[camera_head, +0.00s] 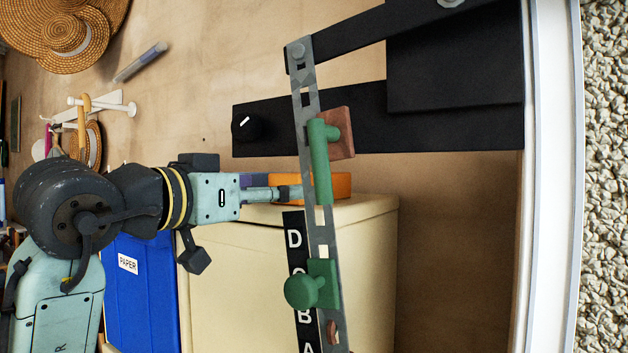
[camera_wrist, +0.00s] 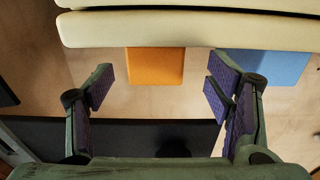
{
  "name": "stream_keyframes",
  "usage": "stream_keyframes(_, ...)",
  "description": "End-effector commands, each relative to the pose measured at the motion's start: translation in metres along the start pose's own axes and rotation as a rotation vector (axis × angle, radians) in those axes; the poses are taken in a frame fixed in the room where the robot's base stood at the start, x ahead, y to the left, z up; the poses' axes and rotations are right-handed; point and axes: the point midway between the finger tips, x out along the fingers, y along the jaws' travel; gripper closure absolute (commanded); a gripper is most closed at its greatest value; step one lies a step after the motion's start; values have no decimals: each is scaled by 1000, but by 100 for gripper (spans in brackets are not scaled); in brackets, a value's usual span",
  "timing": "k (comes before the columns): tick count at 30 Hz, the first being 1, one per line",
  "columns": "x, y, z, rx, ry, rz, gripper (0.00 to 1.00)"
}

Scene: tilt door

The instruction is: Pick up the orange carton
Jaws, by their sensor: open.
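The orange carton (camera_head: 335,183) lies on top of the cream cabinet (camera_head: 357,222) in the head view, partly hidden by my gripper (camera_head: 288,193) and a green handle. In the wrist view the orange carton (camera_wrist: 155,67) is a flat orange block against the cream edge. It shows ahead of my gripper (camera_wrist: 163,78), in line with the gap between the fingers and closer to the left finger. The fingers are open wide, with purple pads and nothing held. The head view does not show clearly whether a finger touches the carton.
A metal bar with green handles (camera_head: 320,160) crosses in front of the cabinet, near my fingers. Black door-mechanism arms (camera_head: 440,125) are above. A blue PAPER bin (camera_head: 140,290) stands left of the cabinet. A blue object (camera_wrist: 285,68) is partly behind my right finger.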

Motion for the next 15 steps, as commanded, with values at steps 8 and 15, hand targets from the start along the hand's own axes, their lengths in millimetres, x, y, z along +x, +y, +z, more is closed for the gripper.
stream_keyframes(8,30,0,-2,0,2,0,27)
stream_keyframes(15,62,5,-8,0,1,0,27)
